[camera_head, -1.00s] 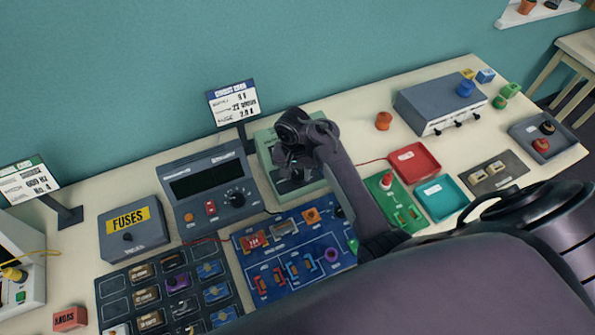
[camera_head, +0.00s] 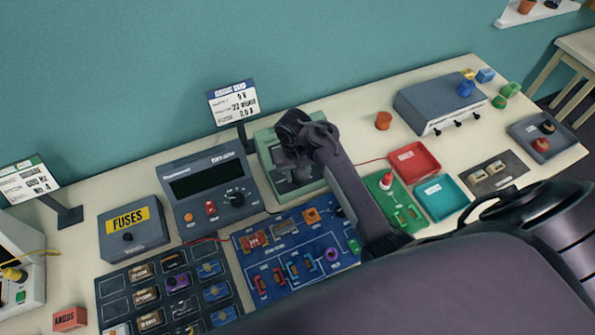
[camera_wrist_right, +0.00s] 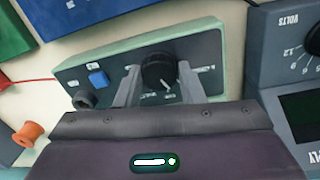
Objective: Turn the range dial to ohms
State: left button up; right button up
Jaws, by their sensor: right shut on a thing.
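The range dial (camera_wrist_right: 158,70) is a round black knob on the dark face of a green-framed meter (camera_wrist_right: 208,42), seen in the right wrist view. A white mark on the dial points toward the lower right of the picture. Small labels around it are too small to read surely. My right gripper (camera_wrist_right: 159,80) is shut on the dial, one finger on each side. In the head view the meter (camera_head: 265,150) stands at the back of the table, and my right gripper (camera_head: 292,163) and forearm hide most of its face. My left gripper is not in view.
A grey supply (camera_head: 208,180) with its own black dial stands close left of the meter. A blue circuit board (camera_head: 290,245) lies in front. Red (camera_head: 413,162) and teal (camera_head: 441,197) trays and a green board (camera_head: 393,200) lie to the right. A sign (camera_head: 232,104) stands behind.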

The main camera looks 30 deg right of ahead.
jog(key=shift+n, duration=1.1)
jog(key=o, duration=1)
